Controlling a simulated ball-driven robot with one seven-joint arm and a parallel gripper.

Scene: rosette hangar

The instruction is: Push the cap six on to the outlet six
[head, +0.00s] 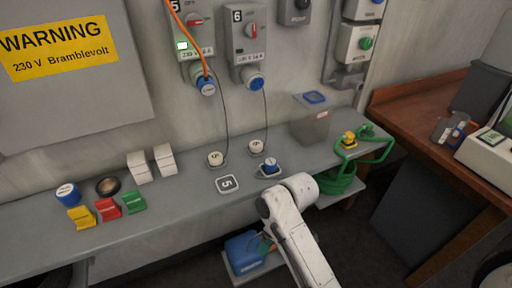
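Outlet six (246,42) is a grey wall box with a black 6 label, a red switch and a blue round socket (254,80) at its lower end. A thin dark cord runs from near it down to the bench. My white arm reaches up from the bottom toward the bench, right of both caps. My gripper cannot be made out.
Outlet five (191,40) has an orange cable with a blue plug in it and a lit green lamp.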

